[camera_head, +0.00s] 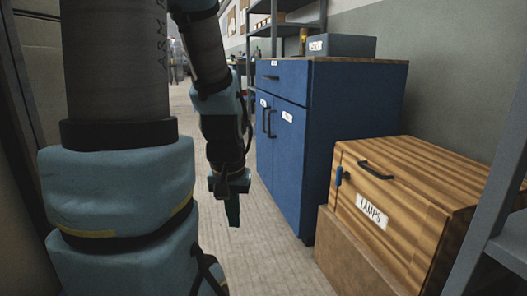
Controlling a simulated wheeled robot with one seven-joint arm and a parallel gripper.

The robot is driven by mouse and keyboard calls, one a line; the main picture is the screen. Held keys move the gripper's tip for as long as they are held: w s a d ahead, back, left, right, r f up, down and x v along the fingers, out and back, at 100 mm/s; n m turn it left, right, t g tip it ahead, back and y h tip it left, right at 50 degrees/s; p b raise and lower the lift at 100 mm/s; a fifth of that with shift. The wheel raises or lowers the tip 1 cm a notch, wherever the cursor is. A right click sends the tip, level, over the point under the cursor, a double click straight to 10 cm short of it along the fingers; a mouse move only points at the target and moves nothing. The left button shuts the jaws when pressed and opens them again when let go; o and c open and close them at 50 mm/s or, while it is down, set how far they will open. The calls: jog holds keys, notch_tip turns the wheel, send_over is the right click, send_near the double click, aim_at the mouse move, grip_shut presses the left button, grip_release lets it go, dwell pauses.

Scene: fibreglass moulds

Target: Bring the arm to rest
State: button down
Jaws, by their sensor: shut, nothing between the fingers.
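My arm fills the left of the head camera view, with its large upper link in front. The forearm hangs down behind it. My gripper (233,212) points down over the floor, in front of the blue cabinet and to its left. Its fingers are together and hold nothing. It appears clear of the cabinet and the wooden box. Part of the arm is hidden behind my own nearer link.
A blue cabinet (345,130) with a drawer and doors stands right of the gripper, a grey box (345,46) on top. A wooden box labelled LAMPS (400,185) sits on a brown base (350,262). Grey shelving (508,240) edges the right. Floor (275,250) is open between.

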notch_tip(320, 180, up, 38)
jog(key=p, duration=3.8)
jog(key=c, duration=1.6)
grip_release()
